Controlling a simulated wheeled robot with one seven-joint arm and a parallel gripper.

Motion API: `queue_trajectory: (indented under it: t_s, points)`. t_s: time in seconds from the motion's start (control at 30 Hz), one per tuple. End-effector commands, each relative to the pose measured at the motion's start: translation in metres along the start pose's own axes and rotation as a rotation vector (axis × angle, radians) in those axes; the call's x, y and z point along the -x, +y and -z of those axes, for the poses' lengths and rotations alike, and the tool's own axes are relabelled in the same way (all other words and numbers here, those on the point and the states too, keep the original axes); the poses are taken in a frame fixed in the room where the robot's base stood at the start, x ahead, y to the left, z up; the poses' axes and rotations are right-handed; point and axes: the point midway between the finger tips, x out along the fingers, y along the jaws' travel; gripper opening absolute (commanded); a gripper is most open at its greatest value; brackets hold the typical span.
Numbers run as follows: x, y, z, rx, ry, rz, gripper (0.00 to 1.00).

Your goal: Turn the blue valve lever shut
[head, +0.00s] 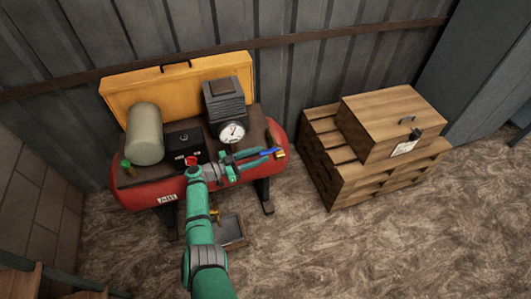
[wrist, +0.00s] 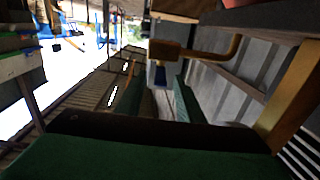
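The blue valve lever (head: 269,152) sits at the right end of the red compressor tank (head: 277,133), above a small brass fitting (head: 281,155). My gripper (head: 257,158) reaches it from the left, with its fingertips close to the lever. In the wrist view my gripper (wrist: 155,92) has its two green fingers apart, with a gap between them. I cannot tell whether the fingers touch the lever.
A pressure gauge (head: 232,132), a grey motor block (head: 224,100) and a pale cylinder (head: 145,135) stand on the compressor. A yellow case (head: 95,85) is behind. A wooden box (head: 390,115) on stacked pallets (head: 330,180) stands to the right. The floor in front is mostly clear.

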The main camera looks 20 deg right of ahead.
Motion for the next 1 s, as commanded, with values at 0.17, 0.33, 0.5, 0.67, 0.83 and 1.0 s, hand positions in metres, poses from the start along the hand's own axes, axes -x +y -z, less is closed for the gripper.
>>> queue_trajectory:
  t_s: [0.17,0.33,0.5,0.67,0.83,1.0]
  points:
    - [0.036,0.0,0.0,0.0,0.0,0.002,0.34]
    - [0.059,0.0,0.0,0.0,0.0,0.0,0.34]
    - [0.069,0.0,0.0,0.0,0.0,-0.001,0.34]
    - [0.07,0.001,0.0,0.0,0.0,-0.002,0.34]
    - [0.069,0.001,0.0,0.0,0.002,-0.002,0.22]
    - [0.043,0.006,0.018,0.012,0.104,0.009,0.0]
